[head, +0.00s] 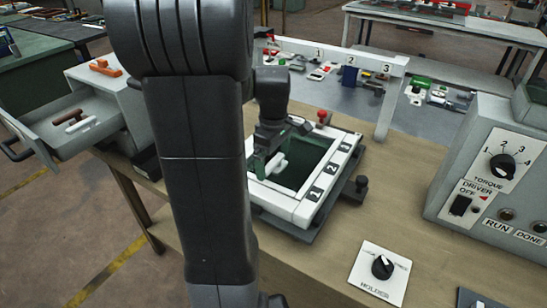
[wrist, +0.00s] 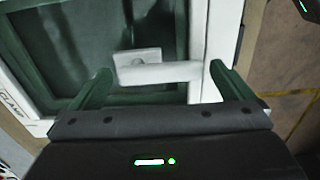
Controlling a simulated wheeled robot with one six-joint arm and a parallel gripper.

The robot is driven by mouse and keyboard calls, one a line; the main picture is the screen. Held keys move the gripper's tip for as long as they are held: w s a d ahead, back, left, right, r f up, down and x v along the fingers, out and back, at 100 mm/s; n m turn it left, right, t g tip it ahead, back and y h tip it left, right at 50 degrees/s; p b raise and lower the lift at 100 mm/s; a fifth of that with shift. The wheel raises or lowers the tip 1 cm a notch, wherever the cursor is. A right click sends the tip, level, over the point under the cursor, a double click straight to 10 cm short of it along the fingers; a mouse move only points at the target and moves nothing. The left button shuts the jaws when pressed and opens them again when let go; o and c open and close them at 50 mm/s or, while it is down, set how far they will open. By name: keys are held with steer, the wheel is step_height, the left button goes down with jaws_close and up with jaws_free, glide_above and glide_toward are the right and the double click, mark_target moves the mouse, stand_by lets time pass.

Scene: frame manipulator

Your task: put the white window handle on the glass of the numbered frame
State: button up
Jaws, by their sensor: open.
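The white window handle (wrist: 165,73) lies across the dark glass (wrist: 75,35) in the wrist view, its square base over the glass and its lever reaching toward the white frame edge (wrist: 198,30). My gripper (wrist: 160,68) is open, with one green finger on each side of the handle and gaps at both. In the head view the handle (head: 279,164) shows at the left part of the frame (head: 290,205), under my gripper (head: 277,146). Black number tags run along the frame's right side. I cannot tell whether the handle touches the glass.
An open drawer (head: 45,130) at left holds a brown handle (head: 67,117) and a white one (head: 80,126); an orange piece (head: 104,67) lies above. A HOLDER knob panel (head: 380,272) and a grey control box (head: 490,180) stand at right. A numbered rail (head: 335,52) crosses behind.

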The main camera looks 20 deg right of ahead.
mark_target(273, 162)
step_height(273, 162, up, 12)
steer(key=shift+p, duration=0.3)
stand_by(1.4)
